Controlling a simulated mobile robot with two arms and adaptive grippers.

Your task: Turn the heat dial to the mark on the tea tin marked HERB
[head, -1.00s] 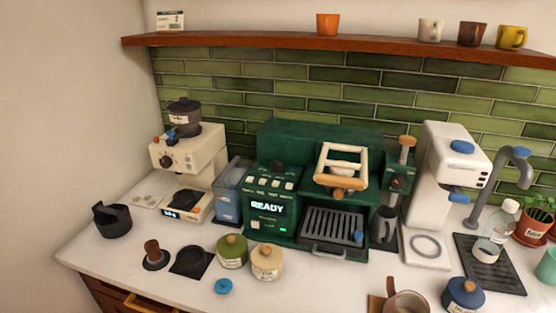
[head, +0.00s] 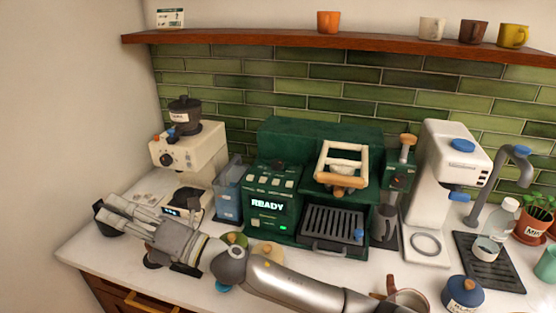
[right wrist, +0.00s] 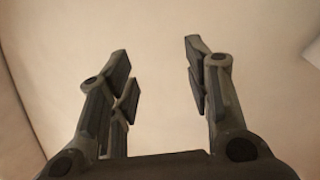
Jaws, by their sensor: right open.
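My right gripper (head: 106,210) is open and empty at the left of the counter, in front of the cream grinder. Its open fingers also show in the right wrist view (right wrist: 155,75) against a plain pale wall. The green tea tin (head: 234,240) and the cream tea tin (head: 268,250) are mostly hidden behind my right arm. A dark blue tea tin (head: 462,297) stands at the front right. I cannot tell which tin reads HERB. A dark round knob (head: 279,166) sits on the green machine, but I cannot tell if it is the heat dial. My left gripper is out of view.
The green espresso machine (head: 290,135) shows READY. The cream grinder (head: 200,150) has a dial on its front. A white machine (head: 437,180), a tap and a plant pot (head: 533,228) stand at the right. My arm crosses low over the front counter.

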